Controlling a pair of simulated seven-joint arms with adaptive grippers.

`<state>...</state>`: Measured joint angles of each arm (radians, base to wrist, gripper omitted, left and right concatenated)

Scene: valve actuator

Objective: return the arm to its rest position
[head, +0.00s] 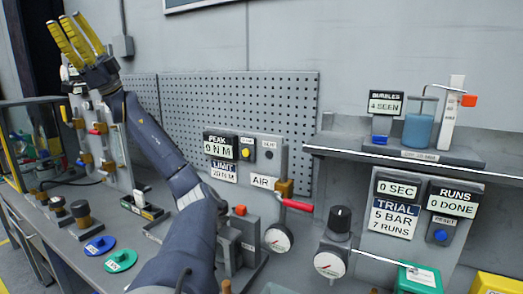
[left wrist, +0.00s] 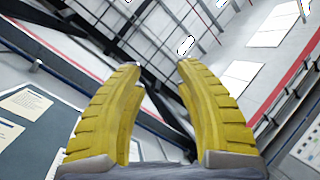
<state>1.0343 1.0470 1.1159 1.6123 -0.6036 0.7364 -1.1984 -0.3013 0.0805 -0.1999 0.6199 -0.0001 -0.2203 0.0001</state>
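My left arm (head: 160,150) reaches up from the bottom of the head view toward the upper left. My left gripper (head: 72,32) is raised above the bench, with its yellow fingers pointing up. In the left wrist view the two yellow fingers of the left gripper (left wrist: 160,75) stand apart with nothing between them. My right gripper does not show in either view.
The bench carries a PEAK/LIMIT panel (head: 220,158), a red-handled air valve (head: 296,204), gauges, a black knob (head: 340,219) and a TRIAL panel (head: 395,220). A shelf (head: 420,163) holds a beaker (head: 418,131). Blue (head: 100,245) and green (head: 120,261) discs lie at front left. A pegboard (head: 270,110) stands behind.

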